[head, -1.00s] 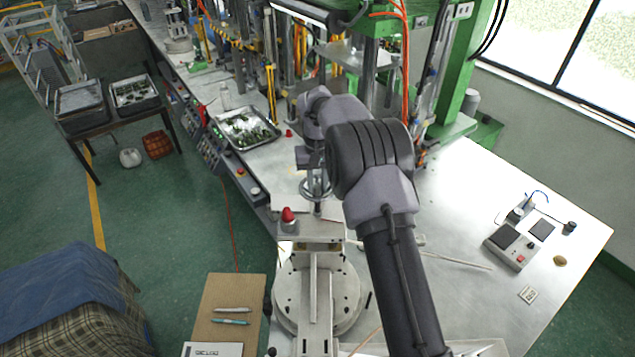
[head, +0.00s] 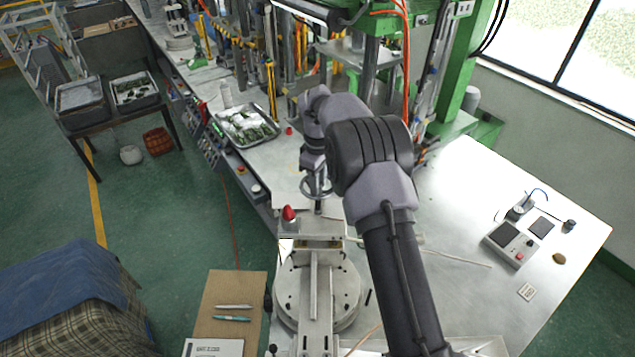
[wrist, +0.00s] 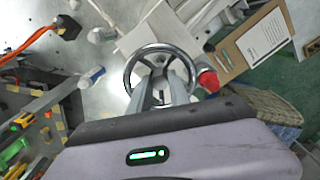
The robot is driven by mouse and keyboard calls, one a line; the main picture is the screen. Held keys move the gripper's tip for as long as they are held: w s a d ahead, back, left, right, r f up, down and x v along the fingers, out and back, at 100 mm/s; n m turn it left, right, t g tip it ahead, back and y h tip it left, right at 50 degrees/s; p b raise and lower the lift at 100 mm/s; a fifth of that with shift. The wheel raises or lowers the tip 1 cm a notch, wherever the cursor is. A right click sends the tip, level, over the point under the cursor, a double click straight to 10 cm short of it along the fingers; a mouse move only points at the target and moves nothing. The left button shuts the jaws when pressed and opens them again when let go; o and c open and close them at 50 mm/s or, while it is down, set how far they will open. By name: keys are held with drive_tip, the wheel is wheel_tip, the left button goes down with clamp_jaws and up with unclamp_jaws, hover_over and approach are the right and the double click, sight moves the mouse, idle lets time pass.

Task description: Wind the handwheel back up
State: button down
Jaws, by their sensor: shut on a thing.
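The handwheel (head: 304,188) is a shiny metal ring on an upright shaft, near the middle of the head view. In the wrist view its rim (wrist: 157,47) shows as a full ring around my fingers. My gripper (wrist: 161,73) reaches down inside the ring from above. Its two fingers are shut on the handwheel near its centre. The exact contact is partly hidden by the fingers. In the head view my gripper (head: 315,168) is directly above the wheel.
A red knob (head: 289,213) stands just left of the wheel and is close to the rim in the wrist view (wrist: 209,80). A metal tray (head: 262,142) of parts lies at the back left. Green machine frames stand behind.

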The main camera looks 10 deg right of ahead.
drive_tip(key=shift+f+n, duration=0.1)
drive_tip(key=shift+n, duration=0.7)
drive_tip(key=shift+s, duration=0.1)
drive_tip(key=c, duration=1.2)
unclamp_jaws()
drive_tip(key=shift+d, duration=0.1)
wheel_tip(320, 180, up, 18)
drive_tip(key=shift+f, duration=0.2)
